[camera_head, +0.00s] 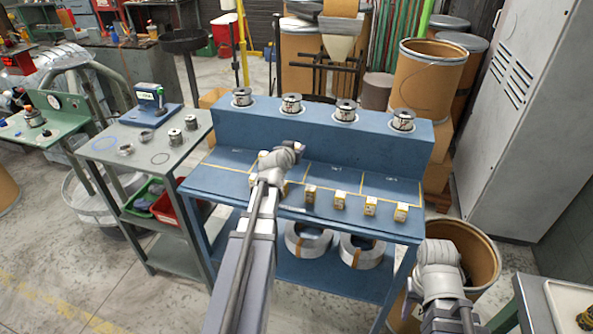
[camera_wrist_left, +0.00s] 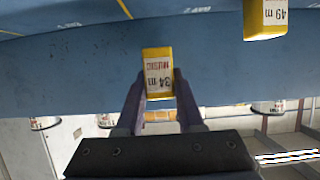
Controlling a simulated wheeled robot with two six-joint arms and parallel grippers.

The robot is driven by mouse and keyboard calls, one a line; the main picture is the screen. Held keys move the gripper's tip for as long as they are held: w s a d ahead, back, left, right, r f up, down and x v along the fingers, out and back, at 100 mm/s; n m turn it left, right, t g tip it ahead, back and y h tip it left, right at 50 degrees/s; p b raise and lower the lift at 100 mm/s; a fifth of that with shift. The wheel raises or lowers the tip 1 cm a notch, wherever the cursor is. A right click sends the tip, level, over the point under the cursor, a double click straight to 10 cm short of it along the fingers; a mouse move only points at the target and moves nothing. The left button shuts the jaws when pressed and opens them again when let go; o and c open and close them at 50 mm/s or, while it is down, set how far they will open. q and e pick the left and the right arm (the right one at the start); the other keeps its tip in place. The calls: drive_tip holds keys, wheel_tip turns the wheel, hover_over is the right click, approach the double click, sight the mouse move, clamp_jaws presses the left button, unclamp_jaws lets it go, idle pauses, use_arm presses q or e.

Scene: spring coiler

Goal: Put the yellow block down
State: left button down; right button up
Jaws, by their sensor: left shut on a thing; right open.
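My left gripper (camera_head: 299,147) reaches over the back of the blue table, near its raised ledge. The wrist hides this block in the head view. More yellow blocks (camera_head: 340,200) stand in a row along the table's front edge. My right gripper (camera_head: 438,254) is open at the lower right, clear of the table; its fingertips are hard to make out.
The blue table (camera_head: 235,178) has yellow-outlined areas. Several wire spools (camera_head: 291,103) stand on its raised ledge (camera_head: 330,140). A grey-green side table (camera_head: 150,150) with small parts stands at left. A cardboard drum (camera_head: 475,252) is beside my right arm.

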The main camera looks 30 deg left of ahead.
sight(296, 171)
use_arm(q)
drive_tip(key=shift+f+b, duration=0.3)
drive_tip(key=shift+f, duration=0.55)
use_arm(e)
drive_tip(key=shift+f, duration=0.9)
use_arm(q)
drive_tip(key=shift+f, duration=0.15)
use_arm(e)
drive_tip(key=shift+f, duration=0.1)
use_arm(q)
wheel_tip(296, 171, down, 3)
drive_tip(key=b, duration=0.3)
drive_tip(key=shift+f+b, duration=0.2)
drive_tip(key=shift+b, duration=0.15)
use_arm(e)
wheel_tip(296, 171, down, 4)
drive_tip(key=shift+r, duration=0.25)
use_arm(q)
drive_tip(key=shift+f, duration=0.2)
drive_tip(key=c, duration=0.5)
unclamp_jaws()
use_arm(e)
drive_tip(key=shift+f, duration=0.1)
use_arm(q)
drive_tip(key=shift+r, duration=0.1)
